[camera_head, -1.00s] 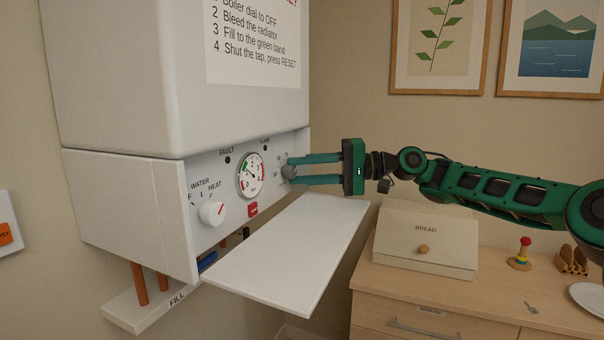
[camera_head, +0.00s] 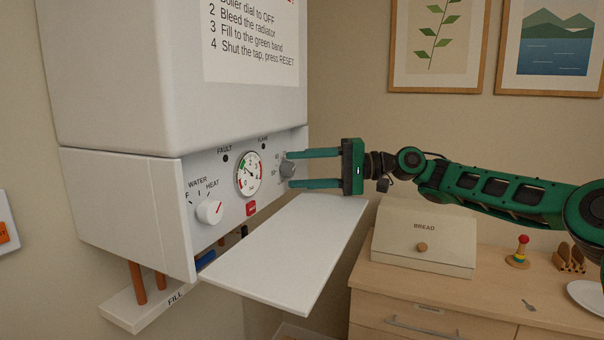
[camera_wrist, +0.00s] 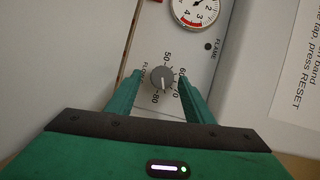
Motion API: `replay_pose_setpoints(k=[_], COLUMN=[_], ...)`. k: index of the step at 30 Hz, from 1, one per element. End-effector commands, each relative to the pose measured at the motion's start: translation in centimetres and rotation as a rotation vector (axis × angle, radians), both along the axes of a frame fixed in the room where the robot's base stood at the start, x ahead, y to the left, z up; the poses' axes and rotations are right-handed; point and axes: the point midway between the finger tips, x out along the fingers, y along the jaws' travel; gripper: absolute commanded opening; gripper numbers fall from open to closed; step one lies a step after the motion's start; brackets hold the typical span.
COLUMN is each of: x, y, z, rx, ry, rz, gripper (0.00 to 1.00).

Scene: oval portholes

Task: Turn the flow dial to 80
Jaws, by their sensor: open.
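The flow dial (camera_head: 288,170) is a small grey knob at the right end of the boiler's front panel. In the wrist view the dial (camera_wrist: 162,78) shows a white pointer line running down the picture, toward the 80 on its printed scale. The marks 50, 60 and 70 run round its right side. My gripper (camera_head: 292,169) is open, with one green finger above the dial and one below. In the wrist view my gripper (camera_wrist: 160,76) has its fingers on either side of the dial, with a clear gap at each.
A pressure gauge (camera_head: 249,173), a red button (camera_head: 251,209) and a white heat dial (camera_head: 210,210) are on the same panel. A white flap (camera_head: 290,250) sticks out below it. A bread box (camera_head: 424,238) stands on the wooden cabinet to the right.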

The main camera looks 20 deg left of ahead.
Motion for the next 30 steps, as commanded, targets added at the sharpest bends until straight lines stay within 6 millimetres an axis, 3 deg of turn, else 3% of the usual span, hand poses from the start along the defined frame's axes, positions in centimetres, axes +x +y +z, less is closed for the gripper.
replay_pose_setpoints(k=[5, 18, 30], x=[0.7, 3.2, 3.6], y=[-1.7, -8.9, -10.2], z=[0.1, 0.4, 0.4], rx=[0.0, -0.001, -0.001], ry=[0.002, 0.003, 0.002], rz=[-0.003, -0.003, -0.002], gripper=[0.47, 0.47, 0.47])
